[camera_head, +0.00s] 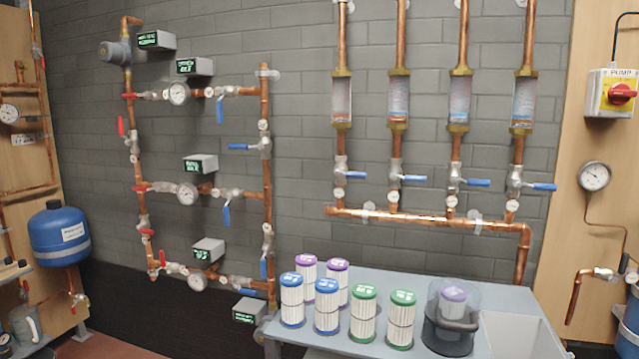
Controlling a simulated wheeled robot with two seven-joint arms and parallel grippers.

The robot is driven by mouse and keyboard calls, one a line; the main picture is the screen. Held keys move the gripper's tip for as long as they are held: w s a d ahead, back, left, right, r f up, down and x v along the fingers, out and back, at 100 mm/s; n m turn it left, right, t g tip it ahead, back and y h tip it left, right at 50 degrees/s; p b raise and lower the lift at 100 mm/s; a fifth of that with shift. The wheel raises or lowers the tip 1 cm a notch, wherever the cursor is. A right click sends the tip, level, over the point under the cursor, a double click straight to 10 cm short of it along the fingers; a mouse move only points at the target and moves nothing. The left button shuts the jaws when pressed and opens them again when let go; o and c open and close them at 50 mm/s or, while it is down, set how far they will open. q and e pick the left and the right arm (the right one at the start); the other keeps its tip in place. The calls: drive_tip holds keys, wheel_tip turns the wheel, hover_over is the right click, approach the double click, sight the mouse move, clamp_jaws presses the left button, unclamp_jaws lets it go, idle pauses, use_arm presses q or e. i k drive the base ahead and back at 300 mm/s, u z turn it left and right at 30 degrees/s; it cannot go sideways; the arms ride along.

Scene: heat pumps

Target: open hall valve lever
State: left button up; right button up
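Several valves with levers sit on copper pipes, and I cannot tell which is the hall valve because the tags are too small to read. On the right manifold (430,217), blue levers (357,175), (413,178), (475,182) and (544,187) all point right, across their vertical pipes. On the left pipe frame, blue levers (220,110) and (227,214) hang down from horizontal branches. Another blue lever (239,146) points left, across the right vertical pipe. Red levers (121,126) and (139,188) are on the left side. Neither of my grippers is in view.
A grey bench (497,300) stands before the right manifold, with several filter cartridges (327,307) and a clear-walled canister (450,318) on it. A blue tank (59,234) hangs at left. A red pump switch (620,94) is at right.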

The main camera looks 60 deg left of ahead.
sight(359, 174)
drive_tip(key=k, duration=0.4)
drive_tip(key=u, duration=1.3)
